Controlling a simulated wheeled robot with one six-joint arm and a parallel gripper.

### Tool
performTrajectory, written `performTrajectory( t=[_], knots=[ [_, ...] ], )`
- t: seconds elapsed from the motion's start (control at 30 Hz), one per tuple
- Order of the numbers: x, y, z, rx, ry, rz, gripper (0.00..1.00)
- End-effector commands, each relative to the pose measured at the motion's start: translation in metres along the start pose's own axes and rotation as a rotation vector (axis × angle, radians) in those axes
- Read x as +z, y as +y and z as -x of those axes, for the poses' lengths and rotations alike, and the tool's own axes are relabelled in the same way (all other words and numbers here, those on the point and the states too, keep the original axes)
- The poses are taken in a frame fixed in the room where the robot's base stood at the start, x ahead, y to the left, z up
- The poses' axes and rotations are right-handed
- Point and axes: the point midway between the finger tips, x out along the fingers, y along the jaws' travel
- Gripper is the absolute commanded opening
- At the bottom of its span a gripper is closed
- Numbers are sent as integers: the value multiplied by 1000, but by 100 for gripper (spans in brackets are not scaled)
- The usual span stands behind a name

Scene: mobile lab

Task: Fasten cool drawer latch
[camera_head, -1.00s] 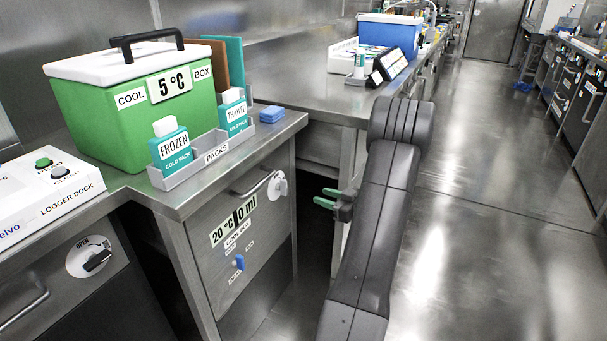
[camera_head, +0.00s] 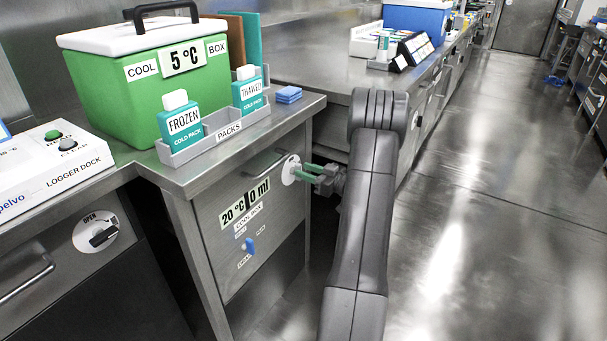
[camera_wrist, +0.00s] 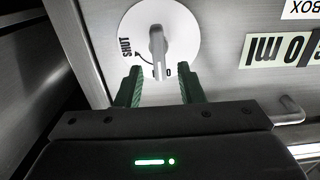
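The cool drawer (camera_head: 240,215) under the counter has a steel front, a bar handle and a label reading 20 °C and 0 ml. Its latch, a grey lever on a round white plate (camera_head: 289,170), sits at the drawer's upper right. In the wrist view the latch lever (camera_wrist: 157,50) stands along the picture's upright, with SHUT and a curved arrow printed to its left. My gripper (camera_head: 305,173) is in front of the plate. Its green fingers (camera_wrist: 157,85) are open, one on each side of the lever's lower end. I cannot tell whether they touch it.
A green cool box (camera_head: 150,95) and a rack of cold packs (camera_head: 215,132) stand on the counter above. A blue drain knob (camera_head: 248,245) is lower on the drawer front. Another drawer with an OPEN latch (camera_head: 97,232) is at left.

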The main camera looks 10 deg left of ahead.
Motion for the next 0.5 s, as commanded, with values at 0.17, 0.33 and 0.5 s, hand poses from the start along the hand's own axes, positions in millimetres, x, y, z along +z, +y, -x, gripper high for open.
performTrajectory(
  t=[0.17, 0.33, 0.5],
  knots=[
    [0, 0, -15, -1, 0, 1, 35],
    [0, 0, -17, 1, 0, 0, 35],
    [0, 0, -17, 1, 0, 0, 31]
  ],
)
